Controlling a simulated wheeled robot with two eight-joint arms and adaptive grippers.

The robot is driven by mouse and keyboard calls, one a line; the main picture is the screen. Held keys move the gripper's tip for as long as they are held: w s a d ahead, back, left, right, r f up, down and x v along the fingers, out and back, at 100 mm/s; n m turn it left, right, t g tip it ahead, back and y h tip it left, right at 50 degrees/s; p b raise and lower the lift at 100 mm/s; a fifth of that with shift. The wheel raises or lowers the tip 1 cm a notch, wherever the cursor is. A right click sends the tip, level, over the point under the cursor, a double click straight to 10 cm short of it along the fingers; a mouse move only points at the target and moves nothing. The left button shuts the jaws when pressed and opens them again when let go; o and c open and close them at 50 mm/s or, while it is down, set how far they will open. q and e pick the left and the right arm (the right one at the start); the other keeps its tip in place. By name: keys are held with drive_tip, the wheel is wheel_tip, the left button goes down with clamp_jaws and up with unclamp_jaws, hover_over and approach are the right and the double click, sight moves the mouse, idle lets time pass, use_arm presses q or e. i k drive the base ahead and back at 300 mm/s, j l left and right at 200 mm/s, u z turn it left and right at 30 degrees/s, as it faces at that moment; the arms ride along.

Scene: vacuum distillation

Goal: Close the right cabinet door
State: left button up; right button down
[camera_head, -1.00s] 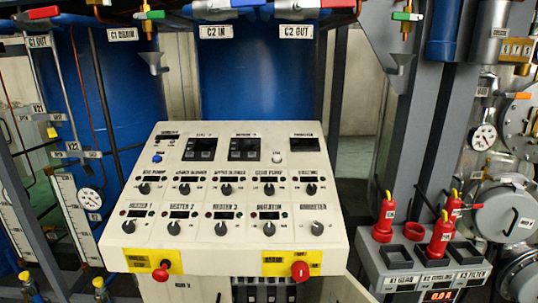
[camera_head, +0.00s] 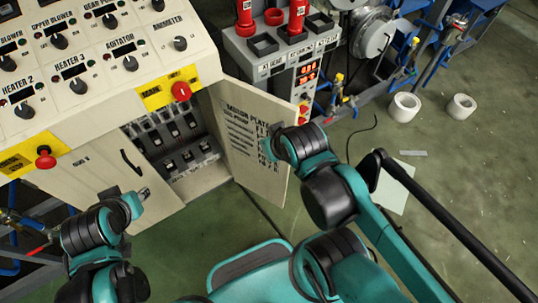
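The right cabinet door (camera_head: 243,140) stands open, swung outward, with a printed list on its inner face. Behind it the cabinet interior (camera_head: 165,140) shows rows of switches. The left cabinet door (camera_head: 95,180) is shut and has a dark handle (camera_head: 130,162). My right gripper (camera_head: 270,148) is at the free edge of the open door, by its inner face. It is too small and overlapped to tell contact or finger opening. My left gripper (camera_head: 138,198) is low in front of the left door, apparently empty; its finger gap is unclear.
The control panel (camera_head: 100,60) with knobs and two red buttons sits above the cabinet. A grey unit (camera_head: 285,65) with red bottles stands behind the open door. Two white rings (camera_head: 405,106) and a pale sheet (camera_head: 395,188) lie on the green floor, which is mostly clear at right.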

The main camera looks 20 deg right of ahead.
sight(244, 112)
drive_tip(key=l+z, duration=0.15)
drive_tip(key=z, duration=2.25)
drive_tip(key=i+l+z, duration=0.2)
drive_tip(key=i, duration=0.35)
drive_tip(key=i+z, duration=0.15)
drive_tip(key=i, duration=0.4)
drive_tip(key=i+j+u, duration=0.1)
drive_tip(key=i+u, duration=0.5)
drive_tip(key=u, duration=0.2)
drive_tip(key=i+u, duration=0.4)
drive_tip(key=i+l+u, duration=0.2)
drive_tip(key=u, duration=0.2)
drive_tip(key=i+u, duration=0.1)
drive_tip(key=u, duration=2.85)
drive_tip(key=k+l+u, duration=0.4)
drive_tip(key=l, duration=0.25)
drive_tip(key=k+l+u, duration=0.45)
drive_tip(key=k+l, duration=0.05)
drive_tip(key=k, duration=0.1)
